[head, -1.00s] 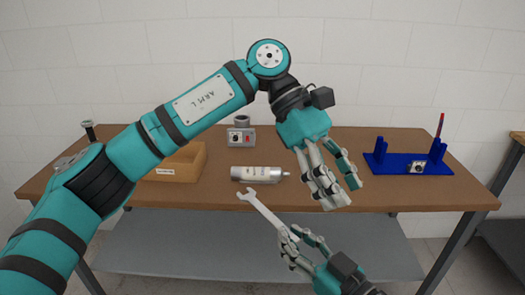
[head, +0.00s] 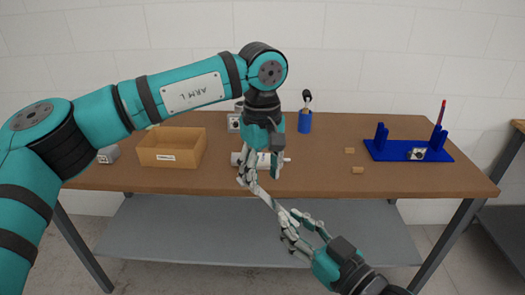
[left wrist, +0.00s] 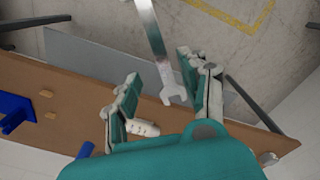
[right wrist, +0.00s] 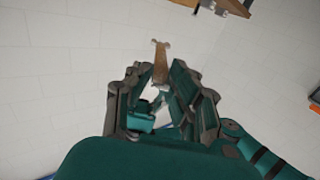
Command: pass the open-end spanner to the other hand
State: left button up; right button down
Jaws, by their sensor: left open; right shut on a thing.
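The open-end spanner (head: 266,198) is silver and slants over the front edge of the table. My right gripper (head: 285,222) is shut on its lower right end. My left gripper (head: 248,182) points down at its upper left end, fingers apart. In the left wrist view the spanner's open jaw (left wrist: 174,92) lies between the spread fingers of my left gripper (left wrist: 157,72), nearer the right finger; I cannot tell whether they touch. In the right wrist view the spanner (right wrist: 160,62) sticks out from between the fingers of my right gripper (right wrist: 160,78).
A white bottle (head: 236,159) lies behind my left gripper, partly hidden. An open box (head: 172,160) stands left of it. A blue cup (head: 305,122), small tan blocks (head: 357,170) and a blue stand (head: 430,153) are to the right. The table front right is clear.

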aim_at(263, 192)
pick_arm(q)
jog(key=shift+f, duration=1.75)
grip_shut()
pick_arm(e)
jog(key=c, duration=1.1)
grip_release()
jog(key=shift+c, duration=0.2)
